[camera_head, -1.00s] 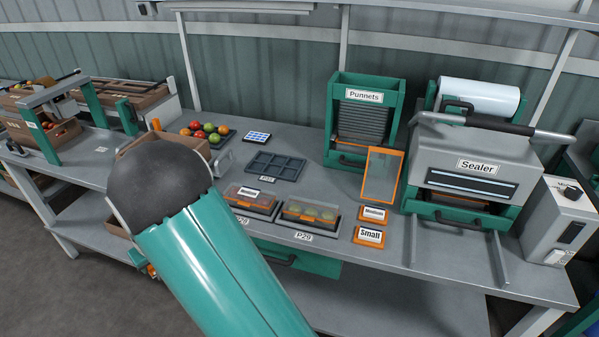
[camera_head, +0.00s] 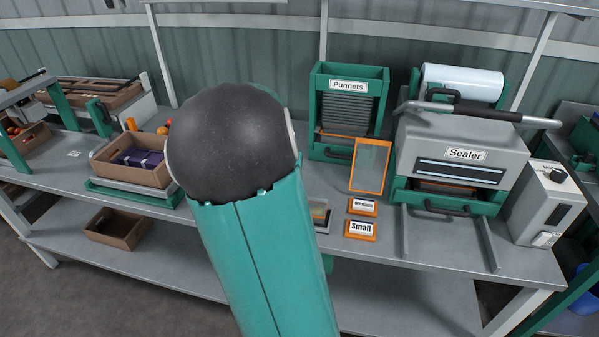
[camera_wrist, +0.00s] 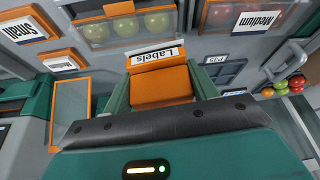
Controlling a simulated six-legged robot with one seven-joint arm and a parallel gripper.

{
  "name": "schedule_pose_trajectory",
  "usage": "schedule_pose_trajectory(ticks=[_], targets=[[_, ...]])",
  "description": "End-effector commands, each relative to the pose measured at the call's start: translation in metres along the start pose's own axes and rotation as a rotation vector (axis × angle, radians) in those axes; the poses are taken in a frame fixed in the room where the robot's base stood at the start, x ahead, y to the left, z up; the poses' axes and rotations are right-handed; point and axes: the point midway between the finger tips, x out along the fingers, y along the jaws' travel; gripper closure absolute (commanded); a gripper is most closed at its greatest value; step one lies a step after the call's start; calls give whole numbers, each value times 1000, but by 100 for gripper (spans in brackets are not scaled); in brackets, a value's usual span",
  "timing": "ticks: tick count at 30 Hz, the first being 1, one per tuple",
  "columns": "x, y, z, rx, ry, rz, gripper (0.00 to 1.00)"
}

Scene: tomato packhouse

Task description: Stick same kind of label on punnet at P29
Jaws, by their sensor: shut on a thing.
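My gripper (camera_wrist: 162,82) is shut on an orange block marked "Labels" (camera_wrist: 162,88), held between its green fingers in the wrist view. Beyond it, at the top, is a clear-lidded punnet (camera_wrist: 128,28) with green tomatoes; no label shows on the part in view. To its right, another punnet (camera_wrist: 244,18) bears a white "Medium" label (camera_wrist: 258,20). Orange-edged "Medium" (camera_head: 363,206) and "Small" (camera_head: 361,229) label pieces lie on the bench.
An orange-framed panel (camera_head: 370,165) stands before the punnet dispenser (camera_head: 347,95). The sealer (camera_head: 460,155) is to the right. A dark compartment tray (camera_wrist: 218,72) and tomatoes (camera_wrist: 290,85) show in the wrist view. A crate (camera_head: 135,165) stands on the left.

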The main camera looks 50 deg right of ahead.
Motion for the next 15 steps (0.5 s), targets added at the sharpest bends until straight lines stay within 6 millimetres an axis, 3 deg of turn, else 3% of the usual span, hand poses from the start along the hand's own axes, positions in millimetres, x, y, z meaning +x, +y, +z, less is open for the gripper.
schedule_pose_trajectory(ticks=[3, 6, 15], targets=[[-8, 32, -7, 77, 0, 32, 58], [-10, 46, -9, 110, 0, 47, 58], [6, 48, -4, 117, -1, 51, 58]])
